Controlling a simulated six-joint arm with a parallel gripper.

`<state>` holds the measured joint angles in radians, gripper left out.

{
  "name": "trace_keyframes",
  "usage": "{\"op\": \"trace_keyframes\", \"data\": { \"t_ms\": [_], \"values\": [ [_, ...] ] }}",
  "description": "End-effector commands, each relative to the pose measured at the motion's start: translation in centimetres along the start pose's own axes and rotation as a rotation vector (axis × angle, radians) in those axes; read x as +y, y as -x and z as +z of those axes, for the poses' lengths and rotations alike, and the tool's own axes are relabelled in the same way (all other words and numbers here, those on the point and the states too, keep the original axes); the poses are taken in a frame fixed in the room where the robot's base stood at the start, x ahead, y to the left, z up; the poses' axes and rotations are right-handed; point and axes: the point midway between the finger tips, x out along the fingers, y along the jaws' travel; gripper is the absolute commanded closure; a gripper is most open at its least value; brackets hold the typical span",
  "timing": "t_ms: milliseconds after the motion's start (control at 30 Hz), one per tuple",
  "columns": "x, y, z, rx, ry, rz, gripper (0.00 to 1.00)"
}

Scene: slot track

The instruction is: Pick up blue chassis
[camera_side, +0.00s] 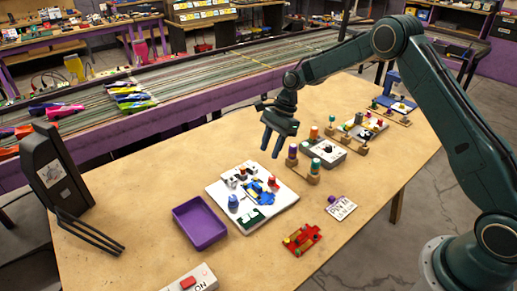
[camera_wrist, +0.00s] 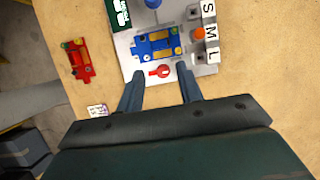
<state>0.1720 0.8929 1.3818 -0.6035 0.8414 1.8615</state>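The blue chassis (camera_side: 259,192) lies on a white board (camera_side: 222,195) in the middle of the table. In the wrist view the blue chassis (camera_wrist: 157,43) shows whole, with yellow parts on it, ahead of my fingertips. My gripper (camera_side: 272,146) is above the table, behind the board in the side view, with its fingers pointing down. In the wrist view my gripper's fingers (camera_wrist: 160,74) are spread apart with nothing between them. A red knob (camera_wrist: 160,71) on the board stands between the fingertips and the chassis in the picture.
A red chassis (camera_side: 302,239) lies on the table in front of the board. A purple tray (camera_side: 201,222) stands left of it. A blue peg (camera_side: 233,202) stands on the board. Wooden stands with coloured pegs (camera_side: 303,166) are right of my gripper.

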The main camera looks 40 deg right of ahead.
Motion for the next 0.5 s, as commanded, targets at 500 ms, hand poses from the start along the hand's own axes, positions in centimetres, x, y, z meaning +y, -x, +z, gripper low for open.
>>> {"op": "trace_keyframes", "data": {
  "t_ms": [500],
  "values": [
    [0.1, -6.9, 0.0, 0.000, 0.002, 0.003, 0.64]
  ]
}}
